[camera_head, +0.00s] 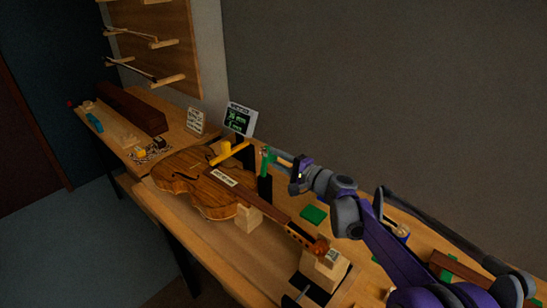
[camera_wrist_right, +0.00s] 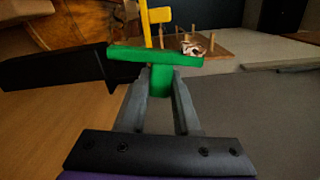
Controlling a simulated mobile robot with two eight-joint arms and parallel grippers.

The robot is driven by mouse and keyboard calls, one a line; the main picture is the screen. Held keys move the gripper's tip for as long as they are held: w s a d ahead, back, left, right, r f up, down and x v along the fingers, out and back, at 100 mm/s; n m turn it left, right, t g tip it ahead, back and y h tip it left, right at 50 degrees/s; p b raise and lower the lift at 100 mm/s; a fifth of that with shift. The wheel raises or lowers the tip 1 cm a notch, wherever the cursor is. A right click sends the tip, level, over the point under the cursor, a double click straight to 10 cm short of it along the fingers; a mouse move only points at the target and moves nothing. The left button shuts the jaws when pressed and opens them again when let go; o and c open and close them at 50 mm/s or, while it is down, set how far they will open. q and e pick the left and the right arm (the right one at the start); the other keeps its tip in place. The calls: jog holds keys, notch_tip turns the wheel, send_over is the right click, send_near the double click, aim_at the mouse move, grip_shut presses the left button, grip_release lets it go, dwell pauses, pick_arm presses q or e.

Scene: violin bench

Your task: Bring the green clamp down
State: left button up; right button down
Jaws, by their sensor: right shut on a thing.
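My right gripper (camera_head: 287,163) is shut on the green clamp (camera_head: 265,158), above the bench behind the violin (camera_head: 205,182). In the right wrist view the fingers (camera_wrist_right: 162,88) close on the clamp's stem, and its green crossbar (camera_wrist_right: 150,53) lies across beyond the fingertips. A dark post (camera_head: 265,187) stands just below the clamp; I cannot tell whether they touch. A yellow clamp (camera_head: 229,152) sits to the left, near the violin's edge, and also shows in the right wrist view (camera_wrist_right: 155,17). A flat green pad (camera_head: 314,215) lies on the bench. My left gripper is not in view.
The violin's neck rests toward wooden blocks (camera_head: 326,268) at the front. A small screen (camera_head: 240,119) and a white card (camera_head: 195,121) stand behind the violin. A dark wooden case (camera_head: 132,110) lies at the far left end. The wall is close behind the bench.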

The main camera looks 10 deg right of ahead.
aim_at(268, 157)
jog(key=shift+r, duration=0.15)
dwell(0.7)
jog(key=n+p, duration=0.1)
jog(key=r+n+p, duration=0.1)
jog(key=shift+s+a+n, duration=0.3)
jog(key=shift+a+n, duration=0.1)
jog(key=n, duration=0.1)
jog(key=a+n+p, duration=0.1)
jog(key=shift+s+r+n, duration=0.2)
jog(key=shift+s+n, duration=0.2)
jog(key=shift+s+a+n+p, duration=0.15)
jog(key=shift+a+n+p, duration=0.1)
jog(key=shift+n+p, duration=0.35)
jog(key=c, duration=0.6)
grip_release()
jog(key=shift+c, duration=0.2)
jog(key=shift+s, duration=0.15)
jog(key=v, duration=1)
jog(key=shift+s+d+b, duration=0.25)
jog(key=shift+b, duration=0.2)
